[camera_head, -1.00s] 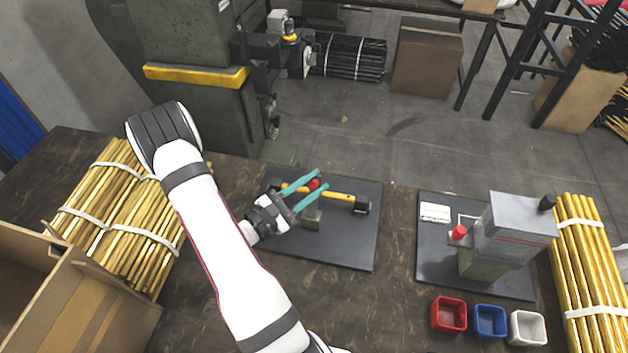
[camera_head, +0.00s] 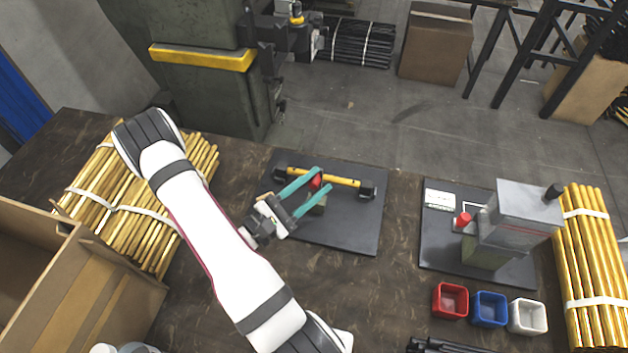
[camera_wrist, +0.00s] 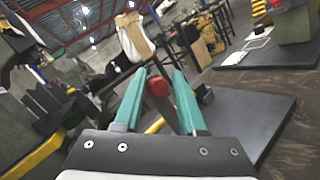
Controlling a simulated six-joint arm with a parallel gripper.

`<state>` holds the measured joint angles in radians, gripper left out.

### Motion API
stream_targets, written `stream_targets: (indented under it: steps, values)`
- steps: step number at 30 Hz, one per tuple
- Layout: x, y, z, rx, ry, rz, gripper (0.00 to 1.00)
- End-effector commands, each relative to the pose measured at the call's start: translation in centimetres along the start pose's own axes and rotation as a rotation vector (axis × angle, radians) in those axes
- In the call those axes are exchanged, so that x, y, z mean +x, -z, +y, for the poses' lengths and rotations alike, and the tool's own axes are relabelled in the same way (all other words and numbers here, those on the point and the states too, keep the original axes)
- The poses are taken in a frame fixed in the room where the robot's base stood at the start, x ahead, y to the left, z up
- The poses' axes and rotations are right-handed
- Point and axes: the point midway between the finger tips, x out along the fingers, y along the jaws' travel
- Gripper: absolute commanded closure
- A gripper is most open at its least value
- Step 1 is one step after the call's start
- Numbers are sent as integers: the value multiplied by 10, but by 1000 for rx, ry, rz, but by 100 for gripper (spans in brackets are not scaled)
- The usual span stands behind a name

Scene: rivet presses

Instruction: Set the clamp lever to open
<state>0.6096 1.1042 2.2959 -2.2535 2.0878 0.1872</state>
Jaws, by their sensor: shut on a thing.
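The clamp lever's red knob (camera_head: 316,181) sits between the teal fingers of my gripper (camera_head: 323,179), over the dark base plate (camera_head: 350,232). The knob also shows in the wrist view (camera_wrist: 158,86), held between the two fingers. My gripper is shut on it. A yellow bar (camera_head: 340,180) with black ends lies across the back of the plate, just behind the knob. A small olive block (camera_head: 318,204) is partly hidden under the fingers. The lever's shaft is mostly hidden, so its angle is hard to tell.
A grey press (camera_head: 520,215) with a red knob stands on a second dark plate to the right. Red (camera_head: 450,300), blue (camera_head: 490,308) and white (camera_head: 527,316) bins stand in front of it. Bundled gold rods and a cardboard box are at the left.

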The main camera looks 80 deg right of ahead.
Motion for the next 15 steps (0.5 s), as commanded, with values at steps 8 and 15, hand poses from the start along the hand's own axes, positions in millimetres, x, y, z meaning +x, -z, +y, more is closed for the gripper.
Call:
stream_targets:
  steps: [8,15]
  values:
    - [0,4,-5,-27,5,17,100]
    - [0,5,-3,-23,4,19,41]
